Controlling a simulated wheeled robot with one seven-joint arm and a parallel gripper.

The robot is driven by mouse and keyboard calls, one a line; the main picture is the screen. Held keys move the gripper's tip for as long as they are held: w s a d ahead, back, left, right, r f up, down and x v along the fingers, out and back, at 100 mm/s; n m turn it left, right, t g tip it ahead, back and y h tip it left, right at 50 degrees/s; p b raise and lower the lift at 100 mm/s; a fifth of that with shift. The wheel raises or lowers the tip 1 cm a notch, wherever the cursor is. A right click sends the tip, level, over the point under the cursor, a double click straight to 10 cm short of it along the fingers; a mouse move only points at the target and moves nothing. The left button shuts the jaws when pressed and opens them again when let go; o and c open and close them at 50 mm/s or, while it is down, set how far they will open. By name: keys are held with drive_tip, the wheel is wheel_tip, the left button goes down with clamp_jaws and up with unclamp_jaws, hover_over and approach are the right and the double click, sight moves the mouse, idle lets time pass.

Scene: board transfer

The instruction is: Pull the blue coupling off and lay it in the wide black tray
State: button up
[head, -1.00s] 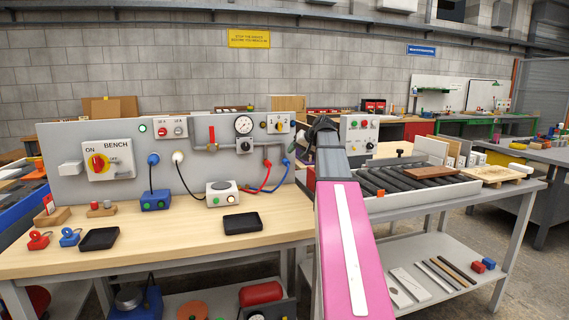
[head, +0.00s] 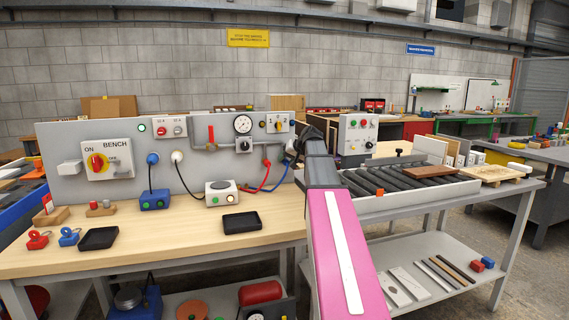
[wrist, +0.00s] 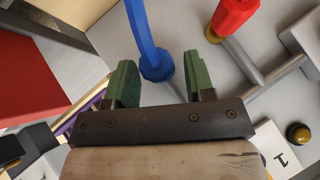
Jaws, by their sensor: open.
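The blue coupling (wrist: 156,66) sits on the grey pipe on the panel, with a blue hose running from it; in the wrist view it lies between my gripper's two green fingers. My gripper (wrist: 160,82) is open, with a visible gap on either side of the coupling. In the head view my gripper (head: 291,148) is at the right end of the panel and hides most of the coupling; the blue hose (head: 277,184) hangs below.
A red hose (head: 264,178) hangs just left of the blue one. In the wrist view a red fitting (wrist: 234,16) stands close to the right finger. A white box (head: 221,193) and a blue box (head: 155,200) stand on the bench. The bench front is mostly clear.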

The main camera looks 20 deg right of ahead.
sight(286, 164)
drive_tip(key=c, duration=0.8)
drive_tip(key=shift+s, duration=0.15)
drive_tip(key=shift+s, duration=0.35)
drive_tip(key=shift+s, duration=1.1)
drive_tip(key=s, duration=0.4)
drive_tip(key=shift+s, duration=0.15)
